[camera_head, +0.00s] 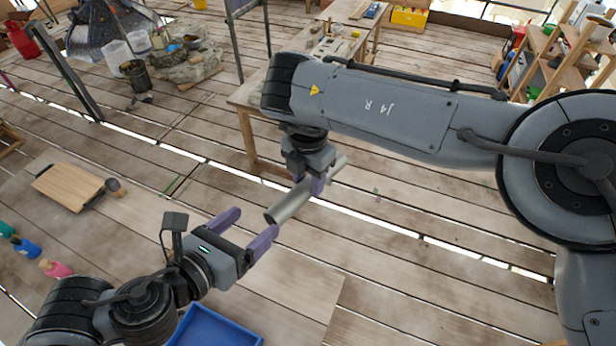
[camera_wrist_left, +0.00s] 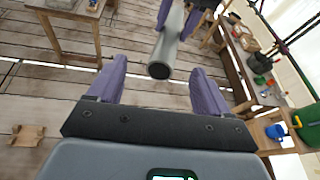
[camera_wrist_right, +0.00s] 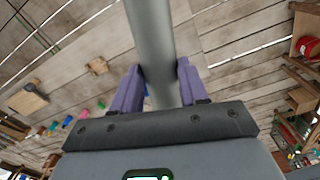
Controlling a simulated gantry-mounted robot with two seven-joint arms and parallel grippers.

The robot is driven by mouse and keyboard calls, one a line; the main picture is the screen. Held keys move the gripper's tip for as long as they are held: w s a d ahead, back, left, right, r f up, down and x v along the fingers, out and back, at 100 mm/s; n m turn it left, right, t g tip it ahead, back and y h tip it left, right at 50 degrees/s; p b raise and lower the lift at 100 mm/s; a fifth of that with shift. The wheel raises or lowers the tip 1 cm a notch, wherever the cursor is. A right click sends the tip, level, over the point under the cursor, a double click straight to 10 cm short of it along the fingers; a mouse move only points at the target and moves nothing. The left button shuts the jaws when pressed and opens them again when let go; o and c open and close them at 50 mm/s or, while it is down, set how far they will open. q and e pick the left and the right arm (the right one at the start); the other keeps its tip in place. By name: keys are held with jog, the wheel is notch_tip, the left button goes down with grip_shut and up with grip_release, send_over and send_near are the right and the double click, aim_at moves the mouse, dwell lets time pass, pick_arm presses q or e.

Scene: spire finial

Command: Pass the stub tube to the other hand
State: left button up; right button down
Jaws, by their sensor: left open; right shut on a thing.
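The stub tube (camera_head: 290,203) is a plain grey cylinder, held in the air at a slant in the head view. My right gripper (camera_head: 318,183) is shut on it near its upper part; the right wrist view shows the tube (camera_wrist_right: 152,40) between the purple fingers (camera_wrist_right: 158,90). My left gripper (camera_head: 251,230) is open, its purple fingers spread toward the tube's lower free end. In the left wrist view the tube's round end (camera_wrist_left: 159,70) lies ahead of and between the open left fingers (camera_wrist_left: 153,85), apparently without contact.
A blue tray (camera_head: 215,328) is at the bottom, below my left arm. A wooden board (camera_head: 68,187) and small coloured bottles (camera_head: 28,247) lie at the left. A workbench (camera_head: 335,50) stands behind my right arm. The space around the tube is free.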

pick_arm(q)
jog(key=w+a+r+n+t+y, duration=0.3)
jog(key=w+a+r+n, duration=0.15)
jog(key=n, duration=0.85)
jog(key=s+a+f+n+g+y, duration=0.2)
jog(key=a+f+n+y, duration=0.4)
jog(key=n, duration=1)
jog(key=s+a+f+n+g, duration=0.1)
jog(key=s+f+n+g, duration=0.3)
jog(key=s+f, duration=0.6)
jog(key=s+a+f+n+g+h, duration=0.1)
jog(key=s+f+n+g, duration=0.4)
jog(key=s+f, duration=0.5)
notch_tip(320, 180, down, 6)
jog(key=shift+a+r+n, duration=0.2)
jog(key=shift+n, duration=0.5)
